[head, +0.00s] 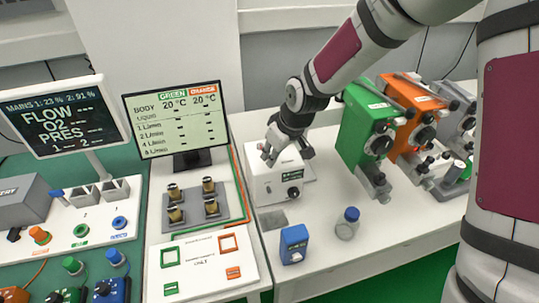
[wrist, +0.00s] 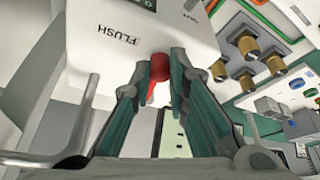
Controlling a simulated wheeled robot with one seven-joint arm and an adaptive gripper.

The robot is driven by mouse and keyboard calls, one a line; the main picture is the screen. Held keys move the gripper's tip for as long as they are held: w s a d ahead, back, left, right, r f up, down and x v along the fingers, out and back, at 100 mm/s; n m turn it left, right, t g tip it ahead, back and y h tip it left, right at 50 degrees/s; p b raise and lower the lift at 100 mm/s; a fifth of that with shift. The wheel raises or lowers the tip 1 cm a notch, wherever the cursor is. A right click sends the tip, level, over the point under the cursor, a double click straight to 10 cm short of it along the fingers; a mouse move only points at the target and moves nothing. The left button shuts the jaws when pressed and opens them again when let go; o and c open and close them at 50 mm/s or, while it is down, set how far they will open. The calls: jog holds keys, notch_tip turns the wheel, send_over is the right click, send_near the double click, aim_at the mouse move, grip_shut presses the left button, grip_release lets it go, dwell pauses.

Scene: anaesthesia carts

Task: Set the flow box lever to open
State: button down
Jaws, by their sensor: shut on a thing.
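The flow box is most likely the white box (head: 280,187) on the white bench, with a small dark display on its front. In the wrist view the white box (wrist: 105,22) carries the printed word FLUSH. My gripper (head: 268,152) is at the top of the box. In the wrist view my gripper (wrist: 161,75) has its two green-grey fingers shut on the red lever, one on each side. The fingers hide part of the lever. In the head view my gripper hides it, and no open mark is readable.
Green (head: 362,130) and orange (head: 408,125) units with knobs stand right of my gripper. A blue box (head: 294,244) and a blue-capped bottle (head: 347,224) stand in front. A monitor (head: 178,120) and brass-coloured fittings (head: 175,215) are left. Bare bench lies around the bottle.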

aim_at(283, 157)
jog(key=shift+w+d+n+y+p, duration=0.4)
jog(key=shift+d+n, duration=0.3)
jog(key=shift+n, duration=0.4)
jog(key=shift+w+d+n+g+y, duration=0.15)
jog(key=shift+w+d+n+g, duration=0.3)
jog(key=shift+n, duration=0.5)
jog(key=shift+w+d+n+g+y, duration=0.2)
jog(key=shift+w+n+g, duration=0.35)
jog(key=shift+n, duration=0.4)
jog(key=c, duration=1.5)
grip_release()
jog(key=shift+c, duration=0.2)
jog(key=shift+d+r, duration=0.1)
jog(key=v, duration=1.1)
jog(key=shift+r, duration=0.4)
